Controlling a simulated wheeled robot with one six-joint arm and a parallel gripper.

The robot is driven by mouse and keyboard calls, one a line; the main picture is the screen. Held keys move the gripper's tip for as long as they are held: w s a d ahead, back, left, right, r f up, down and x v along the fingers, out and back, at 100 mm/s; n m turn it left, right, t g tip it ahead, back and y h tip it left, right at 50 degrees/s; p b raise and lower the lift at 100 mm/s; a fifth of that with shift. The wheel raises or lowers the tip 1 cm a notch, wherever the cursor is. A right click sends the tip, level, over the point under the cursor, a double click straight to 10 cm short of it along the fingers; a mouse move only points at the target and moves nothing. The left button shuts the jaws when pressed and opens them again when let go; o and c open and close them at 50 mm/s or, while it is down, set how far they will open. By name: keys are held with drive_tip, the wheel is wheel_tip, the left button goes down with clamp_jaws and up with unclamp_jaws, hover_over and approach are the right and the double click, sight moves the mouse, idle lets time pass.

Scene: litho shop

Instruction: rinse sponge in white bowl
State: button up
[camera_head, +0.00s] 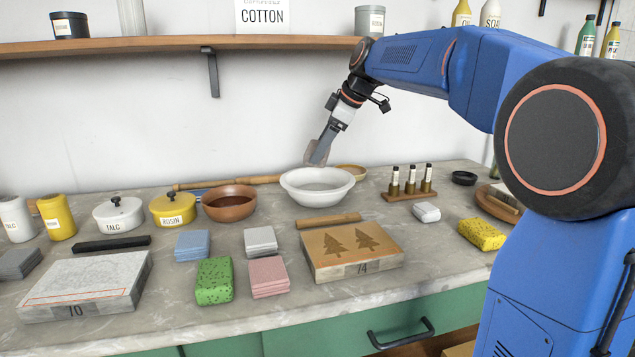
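The white bowl (318,198) stands near the back of the marble counter, left of the vials; its inside looks pale and I cannot tell whether it holds water. My gripper (320,148) is above the bowl, pointing down, apart from its rim. It appears shut on a small grey-brown block (313,153), which looks like a sponge, partly hidden by a finger. A green speckled sponge (214,282) lies at the front of the counter. A yellow speckled sponge (481,234) lies at the right.
A brown bowl (229,212) stands left of the white bowl. A wooden roller lies behind it. A stone with tree prints (345,262) and folded cloths (268,278) lie in front. Small vials (411,181) stand to the right. A shelf (180,43) runs above on the wall.

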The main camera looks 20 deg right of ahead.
sight(313, 145)
drive_tip(key=shift+r, duration=0.1)
idle(0.5)
drive_tip(key=shift+r, duration=1.95)
drive_tip(key=shift+f, duration=3.35)
drive_tip(key=shift+r, duration=0.1)
